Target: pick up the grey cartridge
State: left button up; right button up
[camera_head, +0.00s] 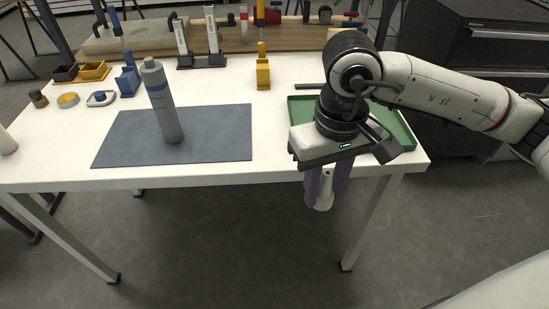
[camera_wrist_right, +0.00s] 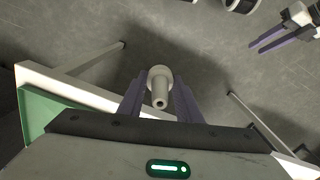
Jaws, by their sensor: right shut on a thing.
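A green tray (camera_head: 405,128) lies at the table's right end, partly behind my right gripper. A yellow stand (camera_head: 263,72), black rack (camera_head: 203,61), blue holder (camera_head: 128,80) and small bins (camera_head: 94,71) line the back. A white object (camera_head: 6,142) is at the left edge.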

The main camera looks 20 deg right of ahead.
aim_at(152, 73)
jog(key=k, duration=0.15)
jog(key=u, duration=1.3)
jog(key=i, duration=1.05)
jog(key=z, duration=1.25)
